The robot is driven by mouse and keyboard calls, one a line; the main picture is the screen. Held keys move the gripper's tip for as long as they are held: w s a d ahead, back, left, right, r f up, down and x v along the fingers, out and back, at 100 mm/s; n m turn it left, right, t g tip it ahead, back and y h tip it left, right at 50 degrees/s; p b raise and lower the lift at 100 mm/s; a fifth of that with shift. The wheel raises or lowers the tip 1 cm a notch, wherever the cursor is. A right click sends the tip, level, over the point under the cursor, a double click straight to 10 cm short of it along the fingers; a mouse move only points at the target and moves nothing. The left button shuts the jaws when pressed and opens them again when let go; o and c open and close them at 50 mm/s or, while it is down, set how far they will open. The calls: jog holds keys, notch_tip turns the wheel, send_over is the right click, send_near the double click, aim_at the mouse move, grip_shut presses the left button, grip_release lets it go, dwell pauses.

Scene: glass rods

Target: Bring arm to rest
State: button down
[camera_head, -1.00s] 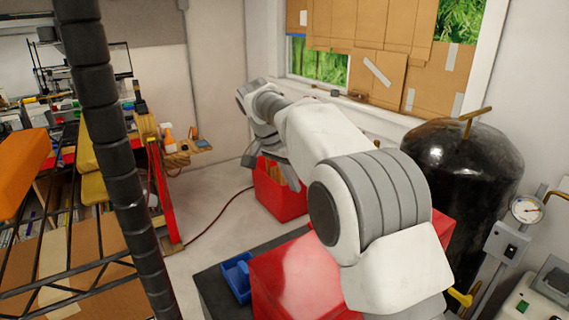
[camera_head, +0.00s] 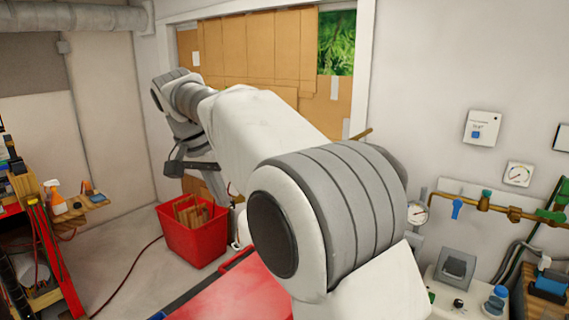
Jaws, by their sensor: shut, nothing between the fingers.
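My arm stretches from the lower right towards the back left, its white and grey links filling the middle of the head view. My gripper (camera_head: 192,170) is at the far end of the arm, hanging below the wrist. It is shut with nothing held, in front of the wall under the boarded window. In the picture it is above and slightly behind the red bin. The fingertips are small and hard to make out.
A red bin (camera_head: 193,236) with wooden pieces stands on the floor. A red surface (camera_head: 235,291) lies under my arm. Shelving with a spray bottle (camera_head: 55,197) is at left. Pipes with valves (camera_head: 485,205) and a gauge (camera_head: 418,213) line the right wall. Open floor (camera_head: 120,255) lies left of the bin.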

jog(key=s+d+r+n+y, duration=0.1)
jog(key=s+d, duration=0.4)
jog(key=d, duration=0.4)
jog(key=s+d+r+n, duration=0.1)
jog(key=s+d, duration=0.4)
jog(key=d, duration=0.4)
jog(key=s+d+f+t, duration=0.1)
jog(key=s+d+f, duration=0.4)
jog(key=s, duration=0.3)
jog(key=s+d+f+n+t+y+b, duration=0.1)
jog(key=s+d+f, duration=0.3)
jog(key=s, duration=0.5)
notch_tip(320, 180, down, 2)
jog(key=shift+d+f+n, duration=0.1)
jog(key=shift+d+n, duration=0.2)
jog(key=shift+d, duration=0.1)
